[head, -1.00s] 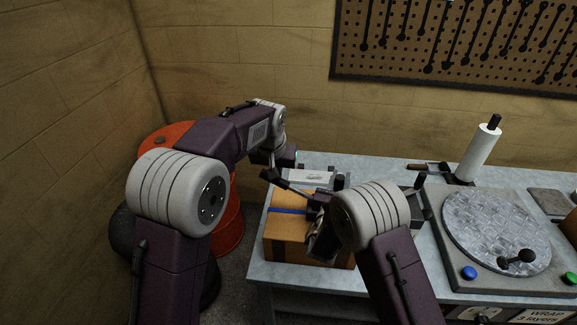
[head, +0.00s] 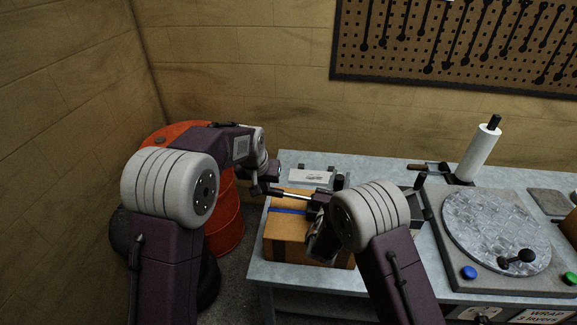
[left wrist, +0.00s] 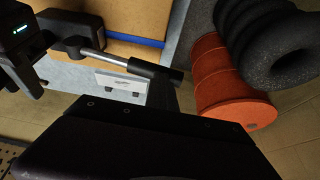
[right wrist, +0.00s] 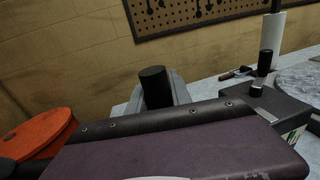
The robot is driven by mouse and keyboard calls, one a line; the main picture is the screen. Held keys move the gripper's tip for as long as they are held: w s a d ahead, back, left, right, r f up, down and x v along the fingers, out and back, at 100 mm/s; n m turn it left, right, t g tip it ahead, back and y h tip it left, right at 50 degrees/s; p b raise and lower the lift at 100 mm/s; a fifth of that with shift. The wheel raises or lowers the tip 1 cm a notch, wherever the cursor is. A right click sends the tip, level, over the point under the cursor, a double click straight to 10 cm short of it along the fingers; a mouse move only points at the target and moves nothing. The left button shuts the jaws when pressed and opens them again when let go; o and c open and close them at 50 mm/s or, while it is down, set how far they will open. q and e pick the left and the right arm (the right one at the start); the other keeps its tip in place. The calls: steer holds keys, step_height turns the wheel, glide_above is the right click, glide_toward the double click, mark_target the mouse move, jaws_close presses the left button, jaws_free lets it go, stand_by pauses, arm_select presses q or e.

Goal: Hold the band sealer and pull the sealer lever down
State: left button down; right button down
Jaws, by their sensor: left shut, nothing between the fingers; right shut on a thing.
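The band sealer (head: 319,199) is a dark tool above the cardboard box (head: 283,238) with its blue band (head: 288,211). My right gripper (head: 322,222) is shut on the sealer; its fingers are mostly hidden behind my right arm. The sealer lever (head: 291,194) is a silver rod reaching left, close to level, with a black grip. The rod and grip (left wrist: 150,69) also show in the left wrist view, beside the sealer body with its small teal light (left wrist: 18,30). My left gripper (head: 259,183) is shut and empty at the grip end; contact is unclear.
An orange drum (head: 228,215) and black tyres (head: 122,232) stand left of the grey bench (head: 270,270). A white labelled piece (head: 311,176) lies behind the box. A turntable (head: 495,232) and a white roll (head: 480,152) are at the right.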

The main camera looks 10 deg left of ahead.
arm_select(q)
steer(key=shift+s+a+f, duration=0.1)
steer(key=shift+f, duration=0.05)
arm_select(e)
steer(key=shift+d, duration=0.15)
arm_select(q)
steer(key=w+a+v, duration=0.1)
steer(key=a+v, duration=0.1)
steer(key=v, duration=1.1)
steer(key=shift+s+r, duration=0.15)
steer(key=shift+r, duration=0.2)
steer(key=shift+a, duration=0.1)
stand_by(0.4)
arm_select(e)
steer(key=c, duration=1.1)
jaws_free()
arm_select(q)
steer(key=shift+a, duration=0.15)
